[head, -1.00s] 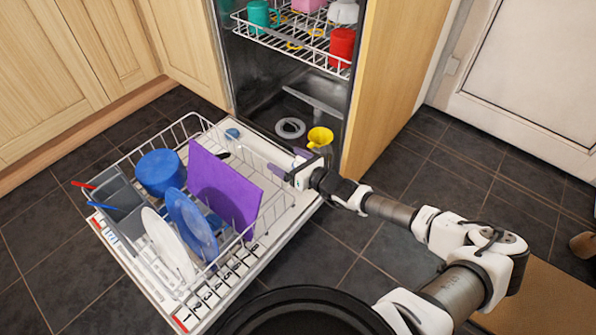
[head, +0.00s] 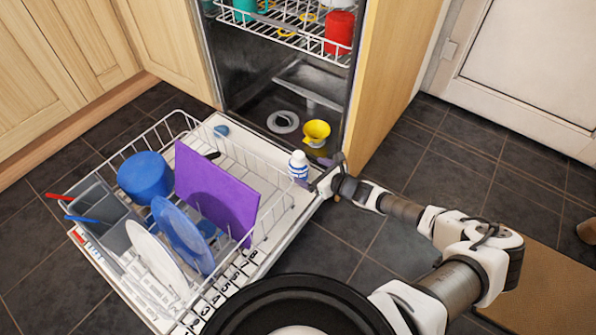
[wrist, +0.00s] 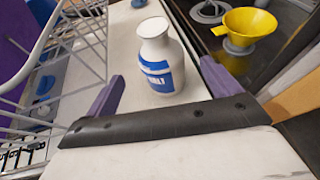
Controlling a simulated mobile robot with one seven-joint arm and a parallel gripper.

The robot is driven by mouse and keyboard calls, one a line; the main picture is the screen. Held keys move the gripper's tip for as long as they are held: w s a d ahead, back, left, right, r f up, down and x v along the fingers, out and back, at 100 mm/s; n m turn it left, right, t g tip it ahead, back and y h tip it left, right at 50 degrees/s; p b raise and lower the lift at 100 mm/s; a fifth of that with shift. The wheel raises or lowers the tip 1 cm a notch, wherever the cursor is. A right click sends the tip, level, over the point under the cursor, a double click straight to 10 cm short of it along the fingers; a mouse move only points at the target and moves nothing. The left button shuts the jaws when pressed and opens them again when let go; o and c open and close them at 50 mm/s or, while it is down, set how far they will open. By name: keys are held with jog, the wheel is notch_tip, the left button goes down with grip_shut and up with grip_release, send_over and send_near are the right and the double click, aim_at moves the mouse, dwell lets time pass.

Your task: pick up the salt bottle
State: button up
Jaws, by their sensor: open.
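The salt bottle (head: 298,167) is white with a blue label and stands upright on the open dishwasher door, between the lower rack and the yellow funnel. In the wrist view the bottle (wrist: 158,60) stands just beyond my gripper, centred between the jaws. My gripper (wrist: 160,88) is open, with one purple finger to the left of the bottle and one to the right. Neither finger visibly touches it. In the head view my gripper (head: 325,171) is just right of the bottle, its fingers partly hidden.
The lower rack (head: 270,222) on the left holds a purple board (head: 215,190), blue and white plates, a blue bowl and a cutlery basket. A yellow funnel (head: 316,131) stands behind the bottle. The upper rack (head: 285,38) hangs above; a wooden panel (head: 395,75) stands right.

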aim_at(306, 169)
jog(key=shift+x, duration=0.85)
jog(key=b+x, duration=0.2)
jog(key=x, duration=0.2)
jog(key=shift+w+a+f+b, duration=0.1)
jog(key=shift+f+b, duration=0.15)
jog(key=shift+b, duration=0.1)
jog(key=shift+w+a, duration=0.3)
jog(key=shift+w, duration=0.05)
jog(key=c, duration=1.5)
